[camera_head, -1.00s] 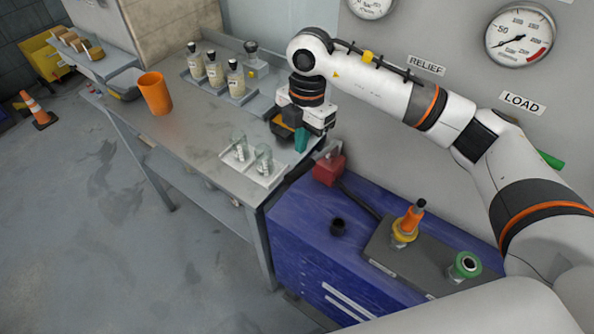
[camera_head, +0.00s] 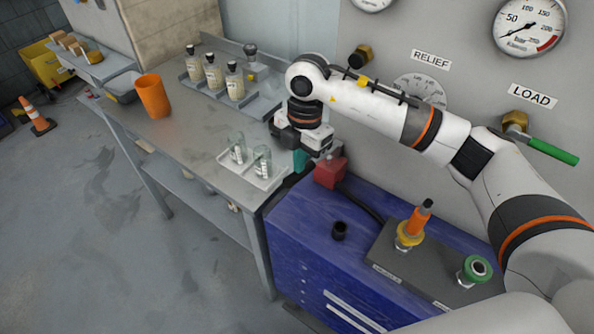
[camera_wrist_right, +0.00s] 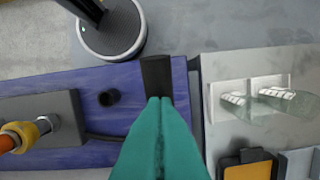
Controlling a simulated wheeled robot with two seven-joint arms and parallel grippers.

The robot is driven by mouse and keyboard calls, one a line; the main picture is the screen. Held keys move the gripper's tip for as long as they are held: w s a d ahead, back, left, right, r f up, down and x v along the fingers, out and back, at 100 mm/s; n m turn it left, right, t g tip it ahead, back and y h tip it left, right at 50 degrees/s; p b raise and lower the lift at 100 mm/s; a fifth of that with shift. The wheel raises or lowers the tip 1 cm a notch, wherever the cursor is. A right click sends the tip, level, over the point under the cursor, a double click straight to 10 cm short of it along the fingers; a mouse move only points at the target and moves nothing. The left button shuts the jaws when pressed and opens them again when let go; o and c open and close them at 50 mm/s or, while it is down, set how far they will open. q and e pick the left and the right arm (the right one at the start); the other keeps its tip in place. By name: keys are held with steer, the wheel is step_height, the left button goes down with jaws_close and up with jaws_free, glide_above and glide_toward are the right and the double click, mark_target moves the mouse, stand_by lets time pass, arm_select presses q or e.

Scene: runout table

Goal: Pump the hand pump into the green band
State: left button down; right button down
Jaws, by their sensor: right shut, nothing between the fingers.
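The hand pump shows in the head view as a red block (camera_head: 330,173) at the back left corner of the blue cabinet, partly behind my right wrist. My right gripper (camera_head: 301,160) has teal fingers and is shut and empty, just left of the red block. In the right wrist view the fingertips (camera_wrist_right: 160,100) are at the end of a black grip (camera_wrist_right: 157,75), which looks like the pump handle; I cannot tell whether they touch. The LOAD gauge (camera_head: 529,25) has a red arc, with its needle pointing low left; I see no green band. My left gripper is out of view.
The blue cabinet top (camera_head: 295,215) holds a black cup (camera_head: 339,230) and a dark block with an orange-topped fitting (camera_head: 411,225) and a green-ringed fitting (camera_head: 475,268). A glassware tray (camera_head: 265,182) stands close left of the gripper. A green-handled valve (camera_head: 552,151) is on the wall.

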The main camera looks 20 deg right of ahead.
mark_target(308, 165)
step_height(308, 165, down, 3)
steer(key=shift+f+b, duration=0.15)
steer(key=shift+b, duration=0.75)
steer(key=shift+w+d+r, duration=0.3)
steer(key=shift+w+d, duration=0.1)
steer(key=shift+d, duration=0.3)
steer(key=shift+w+d+r, duration=0.25)
steer(key=shift+w+d, duration=0.1)
steer(key=shift+d, duration=0.35)
steer(key=shift+w+r, duration=0.1)
steer(key=shift+r, duration=0.4)
step_height(308, 165, up, 11)
steer(key=b, duration=0.3)
steer(key=shift+w+d, duration=0.2)
steer(key=shift+d, duration=0.25)
